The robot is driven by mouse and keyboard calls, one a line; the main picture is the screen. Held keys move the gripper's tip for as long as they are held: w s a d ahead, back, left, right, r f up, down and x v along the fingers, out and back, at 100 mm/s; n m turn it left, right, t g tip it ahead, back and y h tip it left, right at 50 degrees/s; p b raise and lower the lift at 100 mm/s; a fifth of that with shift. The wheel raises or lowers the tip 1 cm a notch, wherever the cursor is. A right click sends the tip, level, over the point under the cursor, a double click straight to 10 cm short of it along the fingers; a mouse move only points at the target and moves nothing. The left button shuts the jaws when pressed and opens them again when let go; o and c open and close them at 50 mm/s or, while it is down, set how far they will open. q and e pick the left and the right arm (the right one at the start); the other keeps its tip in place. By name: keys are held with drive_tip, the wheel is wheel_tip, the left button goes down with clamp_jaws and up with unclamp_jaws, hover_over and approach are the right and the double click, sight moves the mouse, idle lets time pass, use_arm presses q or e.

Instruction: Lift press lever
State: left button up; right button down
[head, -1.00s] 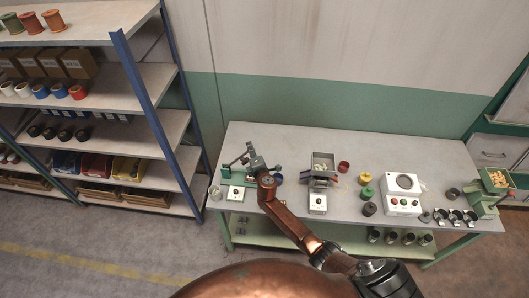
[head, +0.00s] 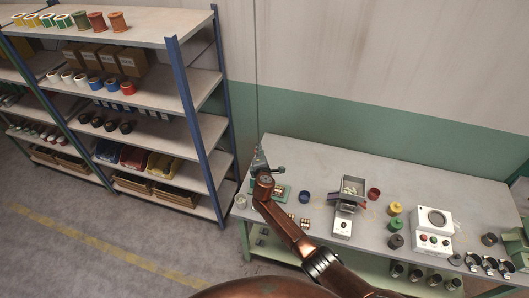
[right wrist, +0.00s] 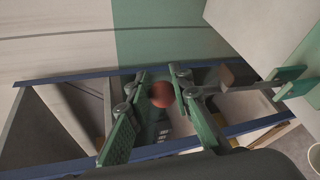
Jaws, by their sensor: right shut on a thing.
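The press (head: 281,190) has a green base at the left end of the workbench. It is mostly hidden behind my right arm. My right gripper (head: 258,160) is raised above that end of the bench. In the right wrist view, a round red knob (right wrist: 161,94), which looks like the end of the press lever, sits between the green-padded fingers of my right gripper (right wrist: 160,105). The fingers are shut on it. The rest of the lever is hard to make out. My left gripper is not in view.
The workbench (head: 320,160) also holds a grey hopper (head: 353,187), a white box with red buttons (head: 433,228), and small red, yellow, green and blue cups. A loaded blue-framed shelf (head: 192,90) stands close to the left of the bench.

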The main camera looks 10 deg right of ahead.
drive_tip(key=shift+s+a+f+y, duration=0.15)
drive_tip(key=shift+a+f, duration=0.15)
drive_tip(key=shift+a, duration=0.15)
drive_tip(key=shift+s+a+f+y, duration=0.15)
drive_tip(key=shift+a+f, duration=0.15)
drive_tip(key=shift+a, duration=0.15)
drive_tip(key=c, duration=2)
unclamp_jaws()
drive_tip(key=shift+c, duration=0.2)
drive_tip(key=o, duration=0.3)
drive_tip(key=shift+w+a+f, duration=0.1)
drive_tip(key=shift+w, duration=0.1)
drive_tip(key=shift+o, duration=0.3)
drive_tip(key=shift+w, duration=0.1)
drive_tip(key=shift+r, duration=0.3)
drive_tip(key=v, duration=1.1)
drive_tip(key=shift+s+d, duration=0.3)
drive_tip(key=shift+d, duration=0.15)
drive_tip(key=shift+d+r, duration=0.1)
